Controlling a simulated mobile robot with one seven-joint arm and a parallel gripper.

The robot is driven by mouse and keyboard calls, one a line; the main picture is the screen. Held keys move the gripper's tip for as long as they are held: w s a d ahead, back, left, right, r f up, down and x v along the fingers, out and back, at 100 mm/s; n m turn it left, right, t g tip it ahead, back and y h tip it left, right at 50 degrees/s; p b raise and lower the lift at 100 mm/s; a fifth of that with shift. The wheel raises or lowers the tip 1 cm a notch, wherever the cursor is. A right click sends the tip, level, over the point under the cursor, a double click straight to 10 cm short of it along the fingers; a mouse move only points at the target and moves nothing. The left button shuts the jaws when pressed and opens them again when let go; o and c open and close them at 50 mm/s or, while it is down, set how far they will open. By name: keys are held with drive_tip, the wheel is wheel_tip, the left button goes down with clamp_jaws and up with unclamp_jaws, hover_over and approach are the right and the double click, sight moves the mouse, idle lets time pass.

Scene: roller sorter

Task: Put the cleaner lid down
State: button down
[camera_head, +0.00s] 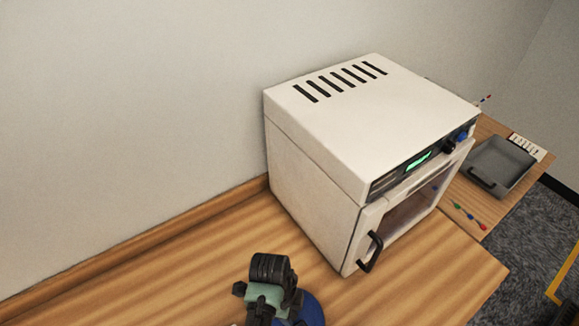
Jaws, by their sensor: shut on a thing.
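My gripper (268,302) shows at the bottom edge of the view, over the wooden bench. Its black and grey-green wrist parts are seen from above, and its fingertips are mostly hidden. It is shut on the cleaner lid (314,311), a dark blue round piece that shows just right of the wrist. Most of the lid is hidden by the wrist and cut off by the frame's edge. I cannot tell whether the lid touches the bench.
A white oven-like machine (310,165) with top vents, a green display and a black-handled glass door stands right of centre. The wooden bench (150,280) is clear to the left. A grey tray (505,160) and small coloured items (468,216) lie beyond the machine.

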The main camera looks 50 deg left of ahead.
drive_tip(key=shift+f, duration=0.25)
drive_tip(key=shift+f, duration=0.15)
drive_tip(key=c, duration=0.5)
unclamp_jaws()
drive_tip(key=r, duration=0.4)
drive_tip(key=a+r, duration=0.1)
drive_tip(key=r, duration=0.3)
drive_tip(key=s+r+b, duration=0.1)
drive_tip(key=r, duration=0.3)
drive_tip(key=shift+a+r, duration=0.15)
drive_tip(key=shift+a, duration=0.05)
